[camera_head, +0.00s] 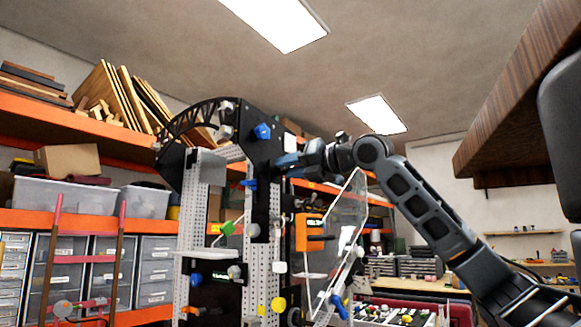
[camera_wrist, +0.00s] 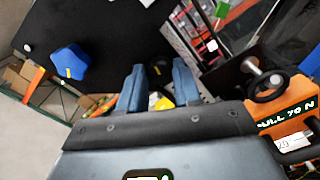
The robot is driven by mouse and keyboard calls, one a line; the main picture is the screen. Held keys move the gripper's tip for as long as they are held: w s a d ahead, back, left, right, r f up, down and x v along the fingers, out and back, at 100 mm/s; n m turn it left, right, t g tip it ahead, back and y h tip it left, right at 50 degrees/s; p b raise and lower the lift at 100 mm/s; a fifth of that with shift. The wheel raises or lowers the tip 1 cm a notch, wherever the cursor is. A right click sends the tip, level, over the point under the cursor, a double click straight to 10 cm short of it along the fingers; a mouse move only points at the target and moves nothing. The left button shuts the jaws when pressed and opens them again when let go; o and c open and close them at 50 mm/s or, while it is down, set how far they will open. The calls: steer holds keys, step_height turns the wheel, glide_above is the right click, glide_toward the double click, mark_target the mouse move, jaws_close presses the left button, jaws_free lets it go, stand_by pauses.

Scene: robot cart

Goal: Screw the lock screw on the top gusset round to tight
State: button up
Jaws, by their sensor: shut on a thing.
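The top gusset is a black plate (camera_head: 262,150) at the upper part of the rig; it also fills the upper left of the wrist view (camera_wrist: 110,35). A blue knob (camera_head: 263,131) with a yellow mark sits on its face and shows clear of my fingers in the wrist view (camera_wrist: 69,61). My gripper (camera_head: 281,161) is at the plate's right side, its two blue fingers pointing at the plate in the wrist view (camera_wrist: 158,78). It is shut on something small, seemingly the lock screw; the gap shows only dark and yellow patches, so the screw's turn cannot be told.
An orange block (camera_head: 312,230) with a black handwheel (camera_wrist: 267,88) is close to my wrist at the right. A clear panel (camera_head: 345,225) stands below my arm. Perforated posts (camera_head: 257,250) with several coloured knobs are below. Shelves with bins (camera_head: 80,197) are behind.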

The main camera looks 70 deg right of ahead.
steer(key=m, duration=1.2)
steer(key=shift+d+f, duration=0.1)
steer(key=m+p, duration=0.1)
steer(key=m, duration=0.2)
steer(key=shift+m, duration=0.3)
steer(key=m, duration=0.3)
steer(key=shift+f+m+p, duration=0.1)
steer(key=shift+m+p, duration=0.2)
steer(key=shift+m, duration=0.1)
steer(key=m+p, duration=0.1)
steer(key=m, duration=0.3)
steer(key=m+p, duration=0.1)
steer(key=m, duration=0.3)
steer(key=shift+f+m+p, duration=0.1)
steer(key=shift+m+p, duration=0.3)
steer(key=shift+f+m+p, duration=0.1)
steer(key=shift+m+p, duration=0.45)
steer(key=shift+m, duration=0.85)
